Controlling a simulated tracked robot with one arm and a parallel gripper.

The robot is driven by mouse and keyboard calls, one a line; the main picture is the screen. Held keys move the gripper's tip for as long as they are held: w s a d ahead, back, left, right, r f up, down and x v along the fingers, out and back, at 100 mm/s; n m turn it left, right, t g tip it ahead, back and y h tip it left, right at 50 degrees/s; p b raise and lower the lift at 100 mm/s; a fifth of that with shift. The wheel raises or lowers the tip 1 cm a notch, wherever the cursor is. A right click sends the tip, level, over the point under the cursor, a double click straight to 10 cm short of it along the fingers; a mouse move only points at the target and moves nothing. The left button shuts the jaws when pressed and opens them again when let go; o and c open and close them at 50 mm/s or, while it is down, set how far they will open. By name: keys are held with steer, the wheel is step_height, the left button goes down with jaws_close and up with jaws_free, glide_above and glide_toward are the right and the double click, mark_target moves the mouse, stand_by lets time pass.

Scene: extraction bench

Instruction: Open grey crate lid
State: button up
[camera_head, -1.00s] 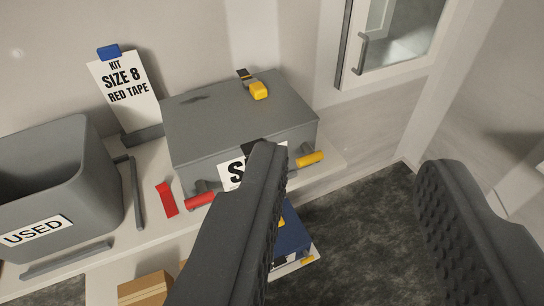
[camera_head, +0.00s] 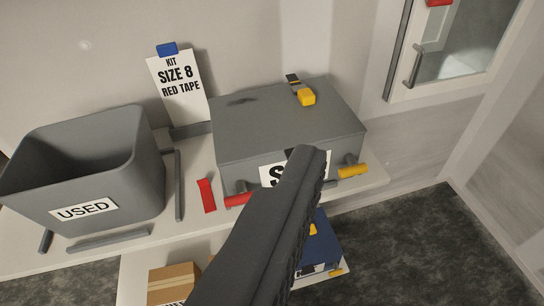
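The grey crate (camera_head: 280,118) sits on the white bench near the middle with its flat lid on and shut. A yellow tab with a dark latch (camera_head: 306,97) is at the lid's back right. A red handle (camera_head: 239,199) and a yellow handle (camera_head: 352,170) stick out of the front, beside a white label (camera_head: 275,176) that is partly hidden. My gripper (camera_head: 308,158) reaches up from the bottom, its dark tip overlapping the crate's front in view. Only one finger shape shows clearly, so its opening is unclear. I see nothing held, and contact cannot be told.
A grey USED bin (camera_head: 140,165) stands on the left. A SIZE 8 RED TAPE card (camera_head: 180,85) stands behind. A red strip (camera_head: 206,195) lies left of the crate. Below are a blue case (camera_head: 322,240) and a cardboard box (camera_head: 174,282). A handled cabinet door (camera_head: 455,55) is at upper right.

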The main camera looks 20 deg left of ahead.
steer(key=w+d+f+n+p, duration=0.2)
steer(key=w+d+f+p, duration=0.25)
steer(key=w+f, duration=0.45)
steer(key=w+d+f+n+p, duration=0.25)
steer(key=w+f+p, duration=0.35)
steer(key=w, duration=0.5)
step_height(320, 180, down, 10)
steer(key=w+a+n+y+p, duration=0.1)
steer(key=w+a+y+p, duration=0.1)
steer(key=y, duration=0.2)
steer(key=s+a+f+n+y+p, duration=0.1)
steer(key=s+a+f+y+p, duration=0.45)
steer(key=a, duration=0.35)
steer(key=p+x, duration=0.2)
steer(key=x, duration=1.2)
steer(key=shift+w+f, duration=0.3)
